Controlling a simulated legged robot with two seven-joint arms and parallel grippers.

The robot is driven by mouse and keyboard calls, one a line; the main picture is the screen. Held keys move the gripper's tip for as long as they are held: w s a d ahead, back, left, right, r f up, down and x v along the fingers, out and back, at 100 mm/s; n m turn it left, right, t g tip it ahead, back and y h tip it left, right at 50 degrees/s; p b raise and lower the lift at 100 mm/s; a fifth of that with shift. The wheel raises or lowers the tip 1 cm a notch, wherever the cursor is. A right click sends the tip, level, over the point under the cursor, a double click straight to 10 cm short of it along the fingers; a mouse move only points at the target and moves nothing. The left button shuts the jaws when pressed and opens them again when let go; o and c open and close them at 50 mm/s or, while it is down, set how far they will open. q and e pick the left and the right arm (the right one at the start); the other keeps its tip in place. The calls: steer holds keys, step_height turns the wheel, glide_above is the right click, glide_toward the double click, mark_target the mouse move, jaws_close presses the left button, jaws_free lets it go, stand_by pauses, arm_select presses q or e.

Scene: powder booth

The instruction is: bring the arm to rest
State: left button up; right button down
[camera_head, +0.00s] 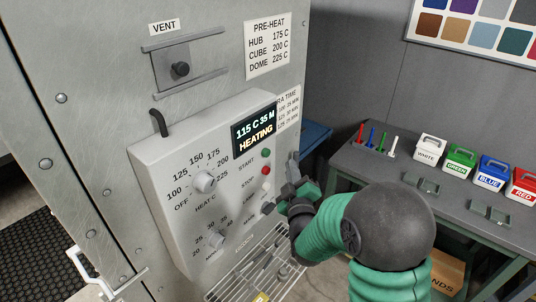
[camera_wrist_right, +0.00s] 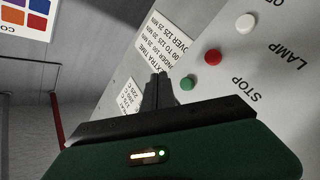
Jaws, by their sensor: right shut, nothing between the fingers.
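My right arm comes in from the lower right in the head view, with a green sleeve and a dark round joint. My right gripper (camera_head: 293,160) is shut and empty, close in front of the right edge of the control box (camera_head: 165,160). In the right wrist view, the shut fingers (camera_wrist_right: 160,78) point toward the time card (camera_wrist_right: 165,45), beside the green button (camera_wrist_right: 187,83) and the red button (camera_wrist_right: 213,57). I cannot tell whether the fingertips touch anything. The display (camera_head: 254,130) reads 115 C 35 M HEATING. My left gripper is not in view.
A wire rack (camera_head: 250,275) hangs below the control box. A vent slide (camera_head: 180,69) and a pre-heat card (camera_head: 268,45) are on the oven wall. A colour chart (camera_head: 480,30) hangs behind.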

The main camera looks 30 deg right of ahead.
steer(key=s+a+f+m+g+y+b, duration=0.1)
steer(key=s+a+f+g+y+b, duration=0.25)
steer(key=a+f, duration=0.4)
steer(key=s+a+f+m+g+y+b, duration=0.2)
steer(key=s+a+f+g+y, duration=0.15)
steer(key=f, duration=0.75)
steer(key=s+a+f+m+g+b, duration=0.1)
steer(key=s+a+f+g, duration=0.1)
steer(key=s+f+g, duration=0.2)
steer(key=s+a+f+m+g+b, duration=0.1)
steer(key=s+a+f+g, duration=0.2)
steer(key=s, duration=0.7)
steer(key=shift+s+a+f+g, duration=0.25)
steer(key=shift+s+f+g, duration=0.15)
steer(key=shift+f, duration=0.05)
steer(key=shift+d, duration=0.1)
